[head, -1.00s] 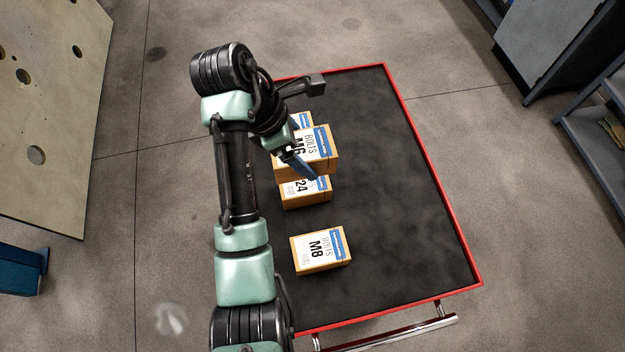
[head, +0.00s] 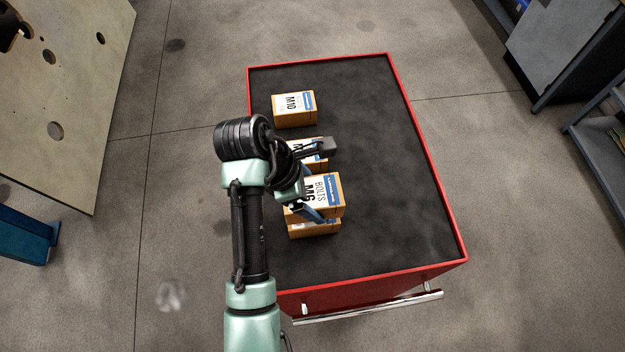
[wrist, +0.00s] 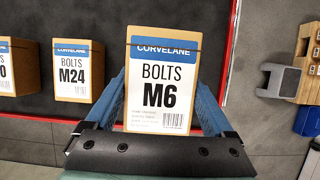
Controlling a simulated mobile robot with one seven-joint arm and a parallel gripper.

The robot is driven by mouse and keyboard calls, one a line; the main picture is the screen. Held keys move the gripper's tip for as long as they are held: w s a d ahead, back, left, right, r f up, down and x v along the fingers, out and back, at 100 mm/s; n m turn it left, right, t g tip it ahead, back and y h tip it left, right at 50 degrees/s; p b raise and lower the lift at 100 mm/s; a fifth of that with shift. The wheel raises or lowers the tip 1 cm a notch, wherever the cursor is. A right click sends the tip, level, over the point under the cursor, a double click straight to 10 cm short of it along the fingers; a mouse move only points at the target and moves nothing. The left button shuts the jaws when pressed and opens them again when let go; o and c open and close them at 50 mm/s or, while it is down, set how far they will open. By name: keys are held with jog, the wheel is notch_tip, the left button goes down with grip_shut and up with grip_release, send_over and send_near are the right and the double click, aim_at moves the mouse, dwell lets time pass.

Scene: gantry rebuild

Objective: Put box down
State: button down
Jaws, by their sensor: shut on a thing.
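The orange-and-white M6 bolts box (head: 325,190) is held in my gripper (head: 308,211), in front of the M24 box. In the wrist view the M6 box (wrist: 160,80) sits upright in the picture between the two blue fingers of my gripper (wrist: 163,95), which are shut on its sides. In the head view it overlaps another orange box (head: 316,231), whose lower edge shows below it. Whether the M6 box touches that box or hovers above it I cannot tell.
The M24 box (wrist: 75,72) stands to the left in the wrist view, and the M10 box (head: 294,108) stands near the far edge. The black cart top (head: 390,170) has a red rim and is clear on its right side. Grey shelving (head: 600,120) stands at the right.

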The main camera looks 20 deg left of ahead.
aim_at(312, 204)
jog(key=shift+f, duration=1.7)
grip_release()
jog(key=shift+f, duration=0.2)
jog(key=shift+r, duration=0.15)
jog(key=p+v, duration=0.3)
jog(key=v, duration=0.7)
jog(key=shift+r, duration=0.2)
jog(key=shift+p+v, duration=0.85)
jog(key=shift+p, duration=0.2)
